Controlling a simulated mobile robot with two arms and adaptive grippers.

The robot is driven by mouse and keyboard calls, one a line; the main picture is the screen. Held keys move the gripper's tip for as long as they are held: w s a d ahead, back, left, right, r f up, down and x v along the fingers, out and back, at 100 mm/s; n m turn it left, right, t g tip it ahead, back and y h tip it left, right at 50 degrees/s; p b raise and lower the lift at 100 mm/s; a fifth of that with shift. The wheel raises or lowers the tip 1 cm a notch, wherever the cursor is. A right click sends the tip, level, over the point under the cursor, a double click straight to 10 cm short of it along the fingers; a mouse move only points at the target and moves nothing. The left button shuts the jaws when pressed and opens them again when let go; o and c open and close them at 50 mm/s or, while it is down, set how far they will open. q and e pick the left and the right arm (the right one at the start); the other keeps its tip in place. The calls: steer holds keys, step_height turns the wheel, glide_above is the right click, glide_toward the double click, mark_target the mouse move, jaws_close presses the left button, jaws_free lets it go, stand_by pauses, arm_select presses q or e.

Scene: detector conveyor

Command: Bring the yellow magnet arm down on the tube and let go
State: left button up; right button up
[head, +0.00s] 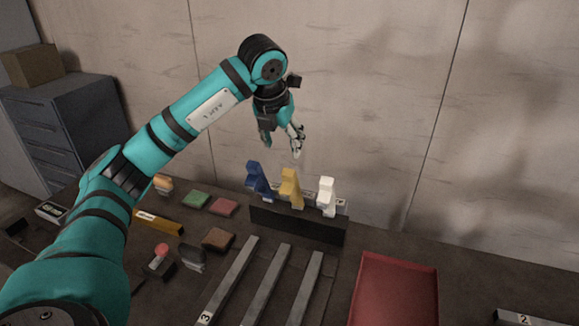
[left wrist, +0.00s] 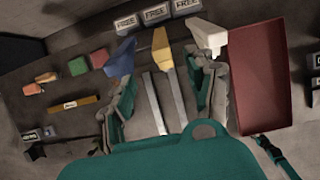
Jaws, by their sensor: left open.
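The yellow magnet arm (head: 291,188) stands raised at the head of the bars, between a blue arm (head: 259,181) and a white arm (head: 327,196). In the left wrist view the yellow arm (left wrist: 161,48) lies between and beyond the open fingers. My left gripper (head: 282,140) is open and empty, above and behind the three arms in the head view. Its fingers also show in the left wrist view (left wrist: 163,100). Several grey bars (head: 268,283) run from the dark panel toward me; I cannot tell which one is the tube. My right gripper is out of view.
A red tray (head: 398,290) lies right of the bars. Green (head: 195,199), red (head: 223,207) and brown (head: 218,239) blocks, a yellow bar (head: 160,222) and a red button (head: 162,249) lie to the left. A wall stands behind the table.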

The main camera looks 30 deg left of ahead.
mark_target(289, 169)
arm_select(q)
steer(key=p+x, duration=0.2)
steer(key=x, duration=0.8)
steer(key=shift+w+f+p, duration=0.2)
steer(key=shift+f+p, duration=0.1)
steer(key=shift+w+f, duration=0.15)
steer(key=shift+f, duration=0.2)
steer(key=shift+c, duration=0.4)
